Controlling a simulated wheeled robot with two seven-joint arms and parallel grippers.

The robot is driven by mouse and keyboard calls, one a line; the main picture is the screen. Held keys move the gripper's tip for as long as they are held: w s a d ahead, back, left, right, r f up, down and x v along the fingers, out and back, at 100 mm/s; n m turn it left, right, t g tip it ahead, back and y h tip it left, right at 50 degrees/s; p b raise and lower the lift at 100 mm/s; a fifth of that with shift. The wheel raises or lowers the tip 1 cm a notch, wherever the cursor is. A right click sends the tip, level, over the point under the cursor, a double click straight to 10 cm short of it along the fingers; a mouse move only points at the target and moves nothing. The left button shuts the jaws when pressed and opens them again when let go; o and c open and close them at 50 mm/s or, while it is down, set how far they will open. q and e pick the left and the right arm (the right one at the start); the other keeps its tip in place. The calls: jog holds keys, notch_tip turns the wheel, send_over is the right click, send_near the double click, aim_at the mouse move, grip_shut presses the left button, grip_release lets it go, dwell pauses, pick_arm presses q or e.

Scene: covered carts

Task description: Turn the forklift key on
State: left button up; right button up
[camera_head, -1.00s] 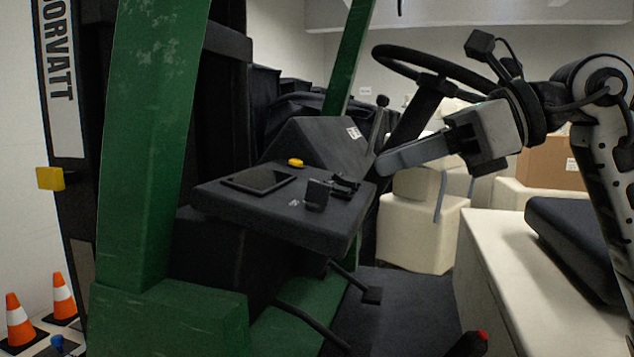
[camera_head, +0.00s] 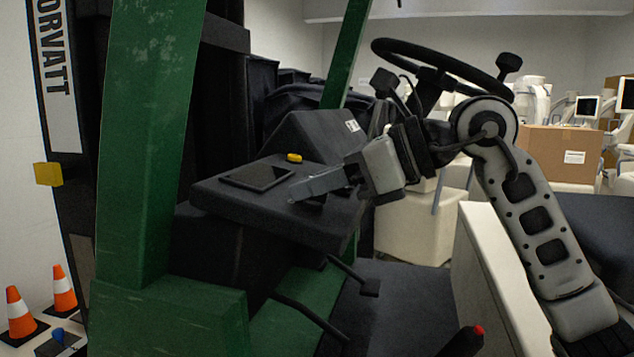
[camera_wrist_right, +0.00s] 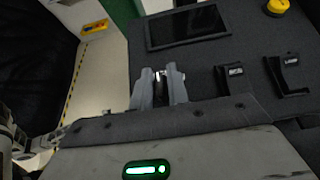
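The forklift dashboard (camera_head: 330,225) is a dark panel beside the green pillar. My right gripper (camera_head: 291,198) reaches over it from the right, fingertips low at its front part. In the right wrist view my gripper's two grey fingers (camera_wrist_right: 159,74) stand a small gap apart. A small, shiny, silvery piece (camera_wrist_right: 157,77), apparently the key, shows in that gap; I cannot tell whether the fingers touch it. In the head view the fingers hide the key. My left gripper is not in view.
A dark screen (camera_head: 258,177) and a yellow button (camera_head: 294,157) are on the dashboard. Two black levers (camera_wrist_right: 287,75) stand beside the fingers in the wrist view. The steering wheel (camera_head: 440,65) is above my right arm. Orange cones (camera_head: 20,312) stand at the lower left.

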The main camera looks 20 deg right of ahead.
grip_shut()
